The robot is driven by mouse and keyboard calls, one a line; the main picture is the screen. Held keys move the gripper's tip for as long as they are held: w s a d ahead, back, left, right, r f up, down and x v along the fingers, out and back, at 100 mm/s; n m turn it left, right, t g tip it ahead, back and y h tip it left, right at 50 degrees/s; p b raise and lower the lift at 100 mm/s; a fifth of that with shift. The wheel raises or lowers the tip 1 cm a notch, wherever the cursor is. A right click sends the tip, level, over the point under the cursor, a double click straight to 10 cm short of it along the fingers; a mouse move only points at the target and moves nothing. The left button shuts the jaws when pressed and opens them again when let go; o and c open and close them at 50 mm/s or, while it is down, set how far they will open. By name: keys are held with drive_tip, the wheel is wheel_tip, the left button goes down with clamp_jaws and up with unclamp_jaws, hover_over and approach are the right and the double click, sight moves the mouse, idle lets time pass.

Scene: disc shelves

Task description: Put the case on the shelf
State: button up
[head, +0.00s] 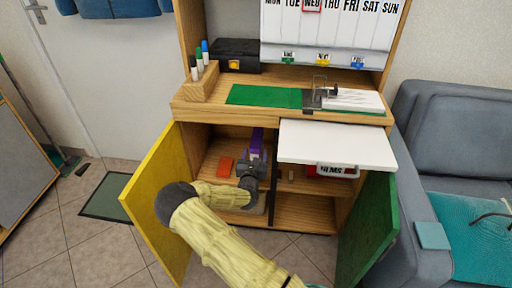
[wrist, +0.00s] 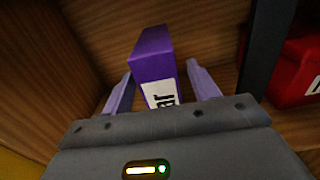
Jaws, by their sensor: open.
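A purple case (wrist: 153,58) with a white label stands upright inside the left compartment of the wooden cabinet. It also shows in the head view (head: 257,139) just beyond my gripper. My gripper (wrist: 160,88) is open, with one finger on each side of the case's near end. I cannot tell whether either finger touches it. The shelf board (head: 227,146) under the case is partly hidden by my arm and gripper in the head view.
An orange-red item (head: 225,165) lies left of my gripper. A red box (head: 332,171) is in the right compartment beyond a dark divider (wrist: 262,45). Yellow (head: 158,190) and green (head: 368,225) doors stand open. A white panel (head: 337,143) juts out above right.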

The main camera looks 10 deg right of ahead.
drive_tip(key=p+v, duration=0.1)
drive_tip(key=v, duration=0.6)
drive_tip(key=shift+s+p, duration=0.35)
drive_tip(key=shift+p, duration=0.05)
drive_tip(key=shift+r, duration=0.1)
drive_tip(key=s+d+r+m+g+h, duration=0.3)
drive_tip(key=s+d+m+g+h, duration=0.15)
drive_tip(key=d+m, duration=0.25)
drive_tip(key=s+d+r+m+g+h, duration=0.3)
drive_tip(key=s+d+m+g+h, duration=0.1)
drive_tip(key=s+d+m+g, duration=0.25)
drive_tip(key=s+d+r+m+g+y, duration=0.1)
drive_tip(key=s+m+g+y, duration=0.4)
drive_tip(key=s+m, duration=0.4)
drive_tip(key=s+a+r+m+t+y, duration=0.1)
drive_tip(key=s+a+r+m+y, duration=0.7)
drive_tip(key=a+r+m+y, duration=0.1)
drive_tip(key=shift+s+a+r+m, duration=0.2)
drive_tip(key=shift+a+r+m, duration=0.25)
drive_tip(key=shift+a, duration=0.4)
